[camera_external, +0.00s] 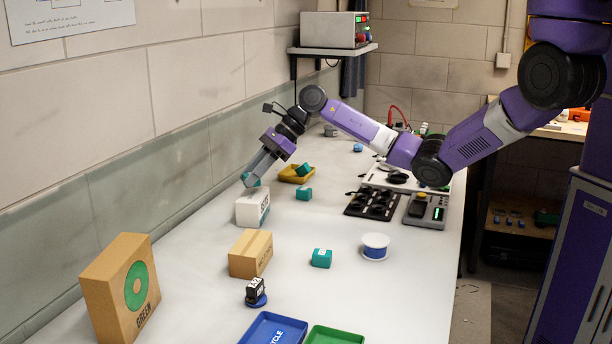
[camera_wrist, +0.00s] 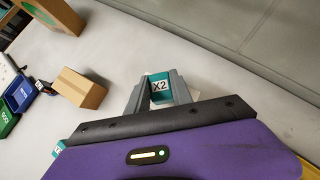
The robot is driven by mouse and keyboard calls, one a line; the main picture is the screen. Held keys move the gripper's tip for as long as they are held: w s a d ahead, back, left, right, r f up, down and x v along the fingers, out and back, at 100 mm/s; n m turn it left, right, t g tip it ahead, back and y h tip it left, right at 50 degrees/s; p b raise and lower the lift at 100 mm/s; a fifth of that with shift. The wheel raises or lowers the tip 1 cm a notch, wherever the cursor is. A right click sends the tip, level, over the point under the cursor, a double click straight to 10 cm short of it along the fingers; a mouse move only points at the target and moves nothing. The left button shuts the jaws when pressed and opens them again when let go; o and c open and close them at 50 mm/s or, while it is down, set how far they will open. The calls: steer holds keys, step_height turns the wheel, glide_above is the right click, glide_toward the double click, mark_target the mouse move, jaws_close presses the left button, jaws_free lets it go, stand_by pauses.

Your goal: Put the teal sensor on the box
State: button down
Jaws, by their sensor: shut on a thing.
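The fingertips are just above a white box (camera_external: 252,208) with a teal edge. Whether the sensor touches the box top is hard to tell. In the wrist view the gripper hides most of what lies under the sensor. A plain brown cardboard box (camera_external: 251,254) stands nearer the camera; it also shows in the wrist view (camera_wrist: 78,88).
Other teal blocks lie on the bench (camera_external: 321,258) (camera_external: 304,194) and in a yellow tray (camera_external: 290,176). A large GREEN carton (camera_external: 120,290), blue tray (camera_external: 273,329), green tray (camera_external: 335,336) and wire spool (camera_external: 375,247) stand nearer. The wall runs along the left.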

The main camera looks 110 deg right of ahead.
steer(key=shift+f, duration=1.1)
steer(key=shift+f, duration=0.15)
steer(key=c, duration=1.1)
jaws_free()
steer(key=shift+c, duration=0.2)
steer(key=shift+r, duration=0.25)
steer(key=b+v, duration=0.1)
steer(key=v, duration=1.1)
